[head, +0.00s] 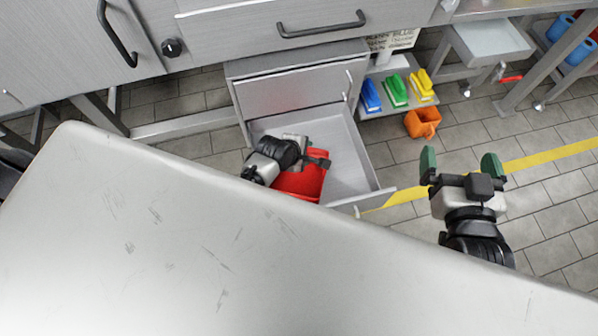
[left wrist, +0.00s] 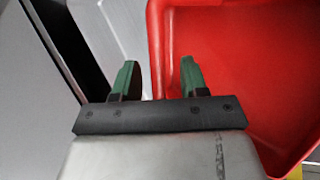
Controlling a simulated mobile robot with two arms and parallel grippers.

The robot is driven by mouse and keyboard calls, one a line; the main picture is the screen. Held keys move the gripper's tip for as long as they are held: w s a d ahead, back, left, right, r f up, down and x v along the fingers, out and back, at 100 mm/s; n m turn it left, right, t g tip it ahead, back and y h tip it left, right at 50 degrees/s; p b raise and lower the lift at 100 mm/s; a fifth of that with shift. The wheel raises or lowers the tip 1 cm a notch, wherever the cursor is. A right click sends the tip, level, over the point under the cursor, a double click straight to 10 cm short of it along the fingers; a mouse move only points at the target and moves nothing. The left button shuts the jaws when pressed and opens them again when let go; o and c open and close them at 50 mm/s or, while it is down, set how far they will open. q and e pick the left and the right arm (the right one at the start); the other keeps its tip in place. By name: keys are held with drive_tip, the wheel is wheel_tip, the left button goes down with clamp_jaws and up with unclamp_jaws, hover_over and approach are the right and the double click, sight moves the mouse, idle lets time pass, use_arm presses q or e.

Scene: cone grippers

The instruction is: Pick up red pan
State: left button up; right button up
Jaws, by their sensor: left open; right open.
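The red pan (head: 302,182) is a deep, open-topped red container in the open drawer (head: 347,168). It also fills the right part of the left wrist view (left wrist: 240,70). My left gripper (head: 314,160) is over the pan, and its fingers are hard to make out in the head view. In the left wrist view my left gripper (left wrist: 158,78) is open, with the pan's side edge between its green fingers. Whether the fingers touch the pan cannot be told. My right gripper (head: 460,165) is open and empty, off to the right of the drawer.
The grey table (head: 150,230) fills the foreground. Blue, green and yellow bins (head: 395,90) sit on a low shelf right of the drawer. An orange container (head: 422,121) is near them. The tiled floor at the right is mostly clear, with a yellow stripe.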

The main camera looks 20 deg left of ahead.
use_arm(q)
clamp_jaws()
drive_tip(key=shift+r, duration=0.15)
idle(0.4)
